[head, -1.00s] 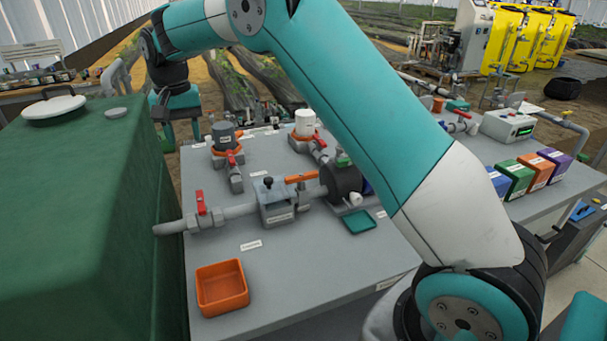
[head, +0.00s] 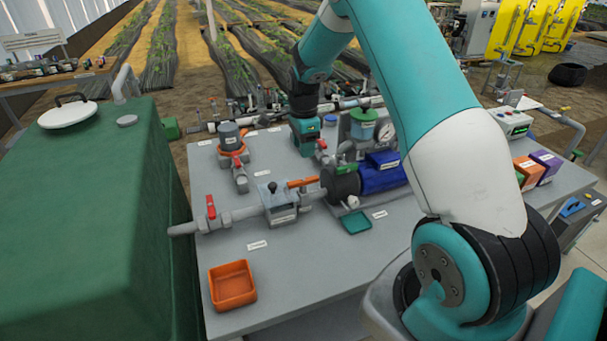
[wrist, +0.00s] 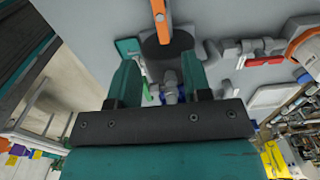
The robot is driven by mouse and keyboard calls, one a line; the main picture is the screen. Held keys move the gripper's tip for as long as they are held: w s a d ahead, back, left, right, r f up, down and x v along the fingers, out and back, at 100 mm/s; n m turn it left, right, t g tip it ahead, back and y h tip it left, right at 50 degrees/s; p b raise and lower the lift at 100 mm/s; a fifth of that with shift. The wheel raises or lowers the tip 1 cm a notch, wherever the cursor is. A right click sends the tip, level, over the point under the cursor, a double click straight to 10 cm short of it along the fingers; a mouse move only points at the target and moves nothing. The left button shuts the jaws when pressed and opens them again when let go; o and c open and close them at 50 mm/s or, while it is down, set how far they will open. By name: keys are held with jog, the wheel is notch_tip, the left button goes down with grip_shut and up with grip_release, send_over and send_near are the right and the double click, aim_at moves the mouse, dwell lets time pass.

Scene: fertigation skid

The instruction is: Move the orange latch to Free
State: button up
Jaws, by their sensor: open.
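The orange latch (head: 302,183) is a short flat bar above the pipe, between a grey box with a black knob (head: 278,202) and the black pump housing (head: 343,182). It lies nearly level, pointing left and right. In the wrist view the orange latch (wrist: 160,20) shows at the top centre, beyond the fingertips and partly cut off by the frame. My gripper (wrist: 160,76) is open, with nothing between its fingers. In the head view my gripper (head: 306,146) hangs above the bench behind the latch, apart from it. Any label reading Free is too small to read.
A blue motor (head: 383,174) joins the pump housing on the right. A red-handled valve (head: 211,212) is on the pipe at left. A large green tank (head: 90,220) stands left.

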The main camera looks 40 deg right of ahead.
aim_at(303, 180)
notch_tip(303, 180, down, 11)
jog(key=shift+f+p, duration=0.15)
jog(key=shift+p, duration=1.1)
grip_shut()
